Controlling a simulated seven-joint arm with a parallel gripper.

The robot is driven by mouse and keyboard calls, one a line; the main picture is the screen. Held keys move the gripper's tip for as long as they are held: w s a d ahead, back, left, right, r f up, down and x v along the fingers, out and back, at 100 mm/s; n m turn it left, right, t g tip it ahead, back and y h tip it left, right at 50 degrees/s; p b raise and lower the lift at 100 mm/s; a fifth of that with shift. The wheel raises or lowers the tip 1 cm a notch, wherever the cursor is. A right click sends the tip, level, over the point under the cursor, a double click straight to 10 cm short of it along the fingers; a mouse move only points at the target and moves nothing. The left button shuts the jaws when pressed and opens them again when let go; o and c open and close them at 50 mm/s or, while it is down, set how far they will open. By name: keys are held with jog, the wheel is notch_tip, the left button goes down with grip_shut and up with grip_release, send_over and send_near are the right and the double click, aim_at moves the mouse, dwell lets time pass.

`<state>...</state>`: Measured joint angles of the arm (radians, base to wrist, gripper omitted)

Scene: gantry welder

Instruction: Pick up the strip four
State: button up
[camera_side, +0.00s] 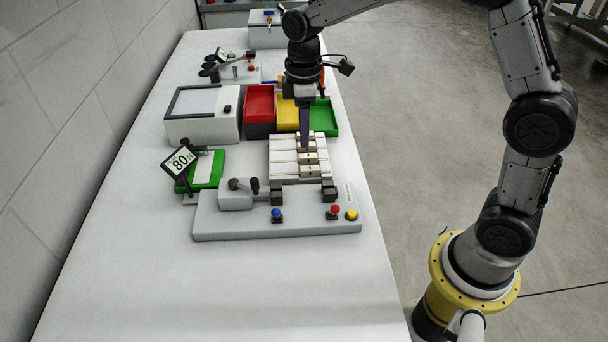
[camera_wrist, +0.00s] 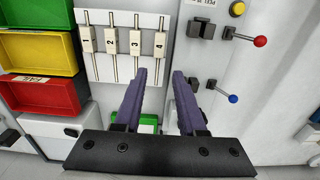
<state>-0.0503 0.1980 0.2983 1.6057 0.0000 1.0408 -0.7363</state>
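Strip four is a thin rod with a cream block marked 4 (camera_wrist: 160,44). It lies at the panel end of the white rack (camera_wrist: 100,67), beside the strips marked 2 and 3. In the side view, strip four (camera_side: 309,170) is the row nearest the grey panel. My gripper (camera_wrist: 161,74) has two purple fingers set apart, with nothing held between them. In the wrist view, the fingertips are below the block of strip four, roughly in line with it. In the side view, my gripper (camera_side: 304,147) points down over the rack; its exact height is hard to tell.
Red (camera_side: 259,103), yellow (camera_side: 287,114) and green (camera_side: 324,118) bins stand behind the rack. The grey panel (camera_side: 290,228) with black clamps, levers and buttons is in front. A display reading 80 (camera_side: 180,161) stands left. The near white table is clear.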

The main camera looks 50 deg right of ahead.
send_over(306, 168)
notch_tip(306, 168, down, 5)
jog(key=shift+f, duration=2.75)
grip_shut()
